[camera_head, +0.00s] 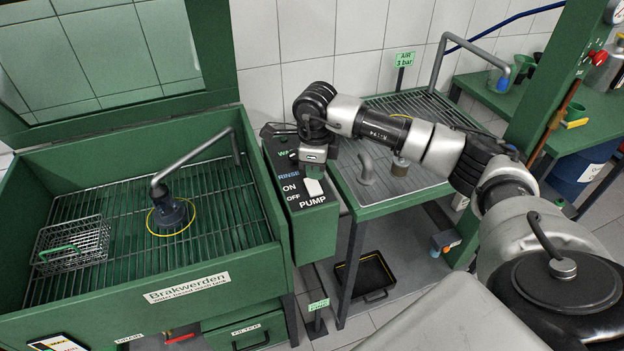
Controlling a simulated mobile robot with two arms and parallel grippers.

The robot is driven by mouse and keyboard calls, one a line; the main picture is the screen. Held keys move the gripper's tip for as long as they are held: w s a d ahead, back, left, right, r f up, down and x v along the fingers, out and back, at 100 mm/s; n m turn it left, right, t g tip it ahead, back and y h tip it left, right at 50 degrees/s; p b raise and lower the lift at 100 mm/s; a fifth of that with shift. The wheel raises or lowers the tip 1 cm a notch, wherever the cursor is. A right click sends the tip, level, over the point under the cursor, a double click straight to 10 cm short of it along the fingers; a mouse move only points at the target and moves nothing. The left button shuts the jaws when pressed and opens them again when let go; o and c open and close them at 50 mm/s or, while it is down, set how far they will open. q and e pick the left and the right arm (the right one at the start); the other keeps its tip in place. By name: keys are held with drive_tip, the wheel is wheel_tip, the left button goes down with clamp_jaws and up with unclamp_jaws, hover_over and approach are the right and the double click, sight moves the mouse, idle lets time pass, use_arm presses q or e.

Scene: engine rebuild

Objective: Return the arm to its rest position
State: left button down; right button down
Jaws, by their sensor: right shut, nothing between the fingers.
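My right arm reaches in from the right side of the head view, bent at the elbow. The box carries the words RINSE, ON, OFF and PUMP and a white switch (313,188). The wrist partly hides the top of the box. My left gripper is not in view.
A green wash tank (215,292) with an open lid stands at left; a wire basket (72,243) and bent spout (190,160) are inside. A grated green stand (385,208) lies under my forearm. A black tray (366,276) sits below it. A green post (550,80) rises at right.

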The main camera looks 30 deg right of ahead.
drive_tip(key=shift+r+p, duration=0.6)
drive_tip(key=shift+r, duration=0.7)
drive_tip(key=shift+f, duration=0.1)
